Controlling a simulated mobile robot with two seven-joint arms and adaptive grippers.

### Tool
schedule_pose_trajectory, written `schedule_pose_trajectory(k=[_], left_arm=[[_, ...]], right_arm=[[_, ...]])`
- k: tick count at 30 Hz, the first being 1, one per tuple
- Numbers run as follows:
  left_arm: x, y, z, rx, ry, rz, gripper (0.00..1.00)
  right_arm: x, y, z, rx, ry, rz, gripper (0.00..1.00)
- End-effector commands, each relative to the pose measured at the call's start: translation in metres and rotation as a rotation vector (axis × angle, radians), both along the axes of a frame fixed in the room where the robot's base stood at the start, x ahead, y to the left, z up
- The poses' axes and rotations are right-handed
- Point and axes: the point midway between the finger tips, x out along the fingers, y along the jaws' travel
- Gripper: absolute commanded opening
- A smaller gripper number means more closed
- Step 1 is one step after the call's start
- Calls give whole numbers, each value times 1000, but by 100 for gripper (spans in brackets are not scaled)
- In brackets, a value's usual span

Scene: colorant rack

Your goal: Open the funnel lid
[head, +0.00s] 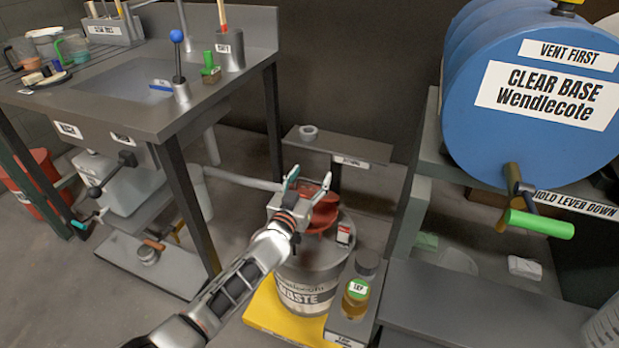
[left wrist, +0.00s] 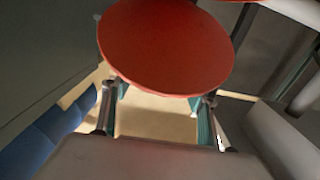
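The red funnel (head: 322,212) sits on top of the grey waste drum (head: 305,262), partly hidden behind my left gripper (head: 309,177). My left gripper is open, its two teal-padded fingers spread and pointing away over the funnel. In the left wrist view a red round disc (left wrist: 165,45), which looks like the funnel lid, fills the upper middle. The left gripper's fingers (left wrist: 160,100) stand apart below its lower edge, with nothing visible gripped between them. I cannot tell whether a finger touches the disc. My right gripper is not in view.
A jar with amber liquid (head: 355,297) stands right of the drum. A low shelf (head: 325,147) is behind it. A workbench (head: 130,95) is at left, and a blue drum (head: 535,90) with a green-handled lever (head: 540,223) is at right. The drum stands on a yellow base (head: 268,315).

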Motion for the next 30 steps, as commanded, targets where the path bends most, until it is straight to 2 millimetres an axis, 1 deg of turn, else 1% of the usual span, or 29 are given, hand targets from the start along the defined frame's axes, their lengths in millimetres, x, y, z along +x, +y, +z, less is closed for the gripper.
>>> schedule_pose_trajectory(k=[1, 2, 13, 21, 23, 26, 30], left_arm=[[-6, -9, -11, 5, 15, -16, 68], [-6, -9, -11, 5, 15, -16, 68], [-3, -5, -7, 2, 10, -9, 68], [-2, -3, -5, 2, 8, -6, 68], [-2, -3, -5, 2, 7, -6, 68], [-4, -3, -6, 1, 8, -6, 68], [-14, -2, -6, -5, 11, -8, 68]], right_arm=[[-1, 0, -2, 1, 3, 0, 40], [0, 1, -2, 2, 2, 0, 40], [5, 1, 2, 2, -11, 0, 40], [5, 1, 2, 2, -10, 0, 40], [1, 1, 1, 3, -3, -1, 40], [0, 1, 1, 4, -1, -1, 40], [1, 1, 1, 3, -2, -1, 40]])
